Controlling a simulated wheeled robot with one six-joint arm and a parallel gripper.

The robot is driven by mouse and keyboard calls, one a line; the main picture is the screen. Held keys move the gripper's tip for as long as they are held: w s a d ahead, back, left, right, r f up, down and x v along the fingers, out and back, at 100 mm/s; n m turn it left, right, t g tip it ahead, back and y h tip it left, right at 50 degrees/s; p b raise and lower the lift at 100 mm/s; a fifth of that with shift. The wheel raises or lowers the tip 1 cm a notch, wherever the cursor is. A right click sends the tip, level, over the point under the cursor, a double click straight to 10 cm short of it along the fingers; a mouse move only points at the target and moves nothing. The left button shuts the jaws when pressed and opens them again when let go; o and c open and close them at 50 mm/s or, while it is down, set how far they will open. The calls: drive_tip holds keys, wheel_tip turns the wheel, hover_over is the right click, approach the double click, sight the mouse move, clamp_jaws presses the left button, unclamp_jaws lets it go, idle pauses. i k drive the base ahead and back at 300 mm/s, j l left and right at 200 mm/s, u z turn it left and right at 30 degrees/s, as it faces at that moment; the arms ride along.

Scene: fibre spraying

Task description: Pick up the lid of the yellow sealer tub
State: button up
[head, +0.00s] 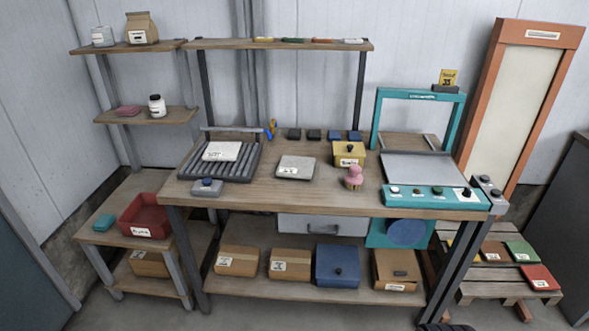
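The yellow sealer tub (348,160) stands upright on the wooden workbench, right of the middle and toward the back. It is small and boxy, with a white label on its front. Its lid (341,147) is on top of it and has a small dark knob (350,148). A pink rounded object (353,178) stands just in front of the tub, close to its lower right. My gripper cannot be made out in the head view, and nothing is seen touching the tub or lid.
The workbench (270,195) also holds a grey ribbed rack (240,172), a grey labelled block (296,167) and several small dark blocks behind. A teal framed machine (415,170) stands close right of the tub. An upper shelf (270,44) spans the back. Bare wood lies front-centre.

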sight(344, 149)
drive_tip(key=i+l+u, duration=0.1)
drive_tip(key=i, duration=0.35)
drive_tip(key=i+l+u, duration=0.1)
drive_tip(key=i, duration=0.3)
drive_tip(key=i+l+u, duration=0.1)
drive_tip(key=i+l, duration=0.5)
drive_tip(key=i, duration=0.2)
drive_tip(key=j+u, duration=0.05)
